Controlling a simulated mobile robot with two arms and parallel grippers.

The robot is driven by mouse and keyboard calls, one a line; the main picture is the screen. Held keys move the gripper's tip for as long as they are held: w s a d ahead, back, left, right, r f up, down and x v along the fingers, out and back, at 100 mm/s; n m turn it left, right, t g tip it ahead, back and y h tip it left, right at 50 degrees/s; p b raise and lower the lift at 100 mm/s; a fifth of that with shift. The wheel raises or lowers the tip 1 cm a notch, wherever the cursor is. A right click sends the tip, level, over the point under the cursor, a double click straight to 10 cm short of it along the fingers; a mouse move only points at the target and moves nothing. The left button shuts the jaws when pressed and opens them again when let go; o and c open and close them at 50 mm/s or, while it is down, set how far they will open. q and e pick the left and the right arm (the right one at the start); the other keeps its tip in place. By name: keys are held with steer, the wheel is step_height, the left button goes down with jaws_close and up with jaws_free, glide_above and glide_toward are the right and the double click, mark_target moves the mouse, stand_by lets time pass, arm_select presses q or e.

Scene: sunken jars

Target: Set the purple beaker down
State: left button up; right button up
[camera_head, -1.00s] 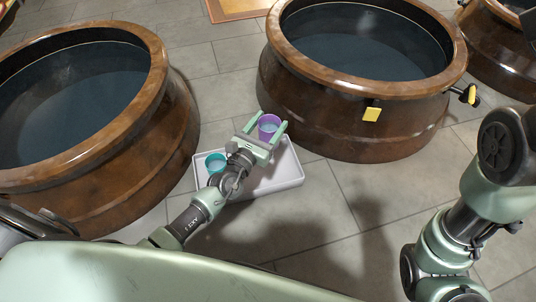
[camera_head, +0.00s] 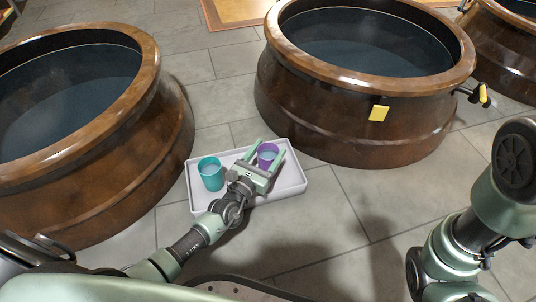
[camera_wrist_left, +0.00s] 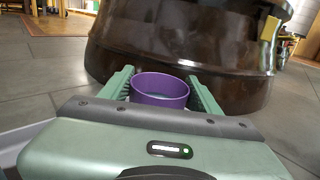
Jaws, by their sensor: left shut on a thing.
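The purple beaker (camera_head: 267,154) is between the fingers of my left gripper (camera_head: 266,155), over the right part of a white tray (camera_head: 291,186). The gripper is shut on it. In the left wrist view the purple beaker (camera_wrist_left: 160,90) stands upright between the two green fingers, with pale liquid inside. I cannot tell whether its base touches the tray, as the gripper hides it. A teal beaker (camera_head: 211,174) stands upright on the left part of the tray, left of the gripper. My right arm shows at the right edge, but its gripper is out of view.
Another large jar (camera_head: 140,150) stands to the left. Grey floor tiles are clear to the right of the tray.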

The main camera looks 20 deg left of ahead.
arm_select(q)
steer(key=shift+r, duration=0.2)
steer(key=shift+f, duration=0.1)
steer(key=o, duration=1.6)
steer(key=shift+f, duration=0.1)
steer(key=shift+o, duration=0.2)
